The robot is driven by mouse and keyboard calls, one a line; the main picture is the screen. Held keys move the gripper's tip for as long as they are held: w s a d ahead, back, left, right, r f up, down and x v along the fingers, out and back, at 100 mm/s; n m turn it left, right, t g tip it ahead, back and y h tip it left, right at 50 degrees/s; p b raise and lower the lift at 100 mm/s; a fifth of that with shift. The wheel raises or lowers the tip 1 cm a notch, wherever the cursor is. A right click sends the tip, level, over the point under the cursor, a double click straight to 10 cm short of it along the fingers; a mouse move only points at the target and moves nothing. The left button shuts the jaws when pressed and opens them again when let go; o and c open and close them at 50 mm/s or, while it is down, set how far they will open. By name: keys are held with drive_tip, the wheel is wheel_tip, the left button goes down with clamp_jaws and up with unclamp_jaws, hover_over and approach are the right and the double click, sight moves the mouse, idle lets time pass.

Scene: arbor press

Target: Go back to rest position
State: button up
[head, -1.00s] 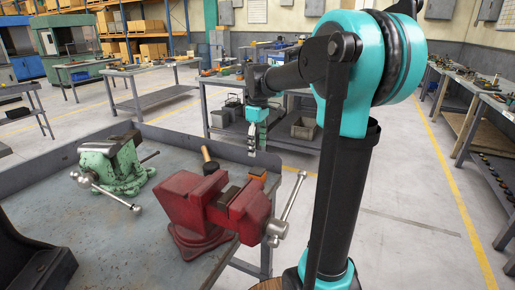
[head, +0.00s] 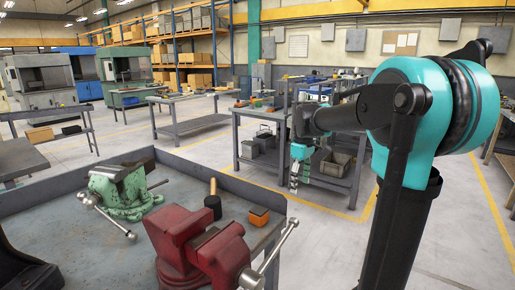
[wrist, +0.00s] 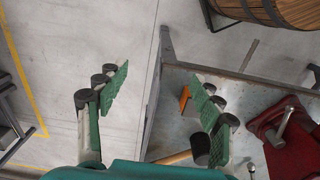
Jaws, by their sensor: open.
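My gripper (head: 293,180) hangs from my arm in the head view, past the far right corner of the near workbench. In the wrist view its two green-padded fingers (wrist: 158,90) are spread wide with nothing between them. The workbench (head: 190,160) carries a red vise (head: 195,250) at its front right and a green vise (head: 125,190) further left. A small orange and black block (head: 259,217) sits at the right corner.
A wooden barrel (wrist: 270,10) shows at the wrist view's top right. Grey side tables (head: 190,125) and a table with bins (head: 335,165) stand behind the workbench. Open concrete floor (head: 455,215) lies to the right.

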drive_tip(key=s+d+f+m+t, duration=0.1)
drive_tip(key=s+f+m+t, duration=0.1)
drive_tip(key=s+f+m, duration=0.3)
drive_tip(key=s+d+f+m+t, duration=0.1)
drive_tip(key=s+f+m, duration=0.4)
drive_tip(key=s+f, duration=0.9)
drive_tip(key=shift+s+d+t, duration=0.4)
drive_tip(key=shift+s+d, duration=0.2)
drive_tip(key=shift+s, duration=0.25)
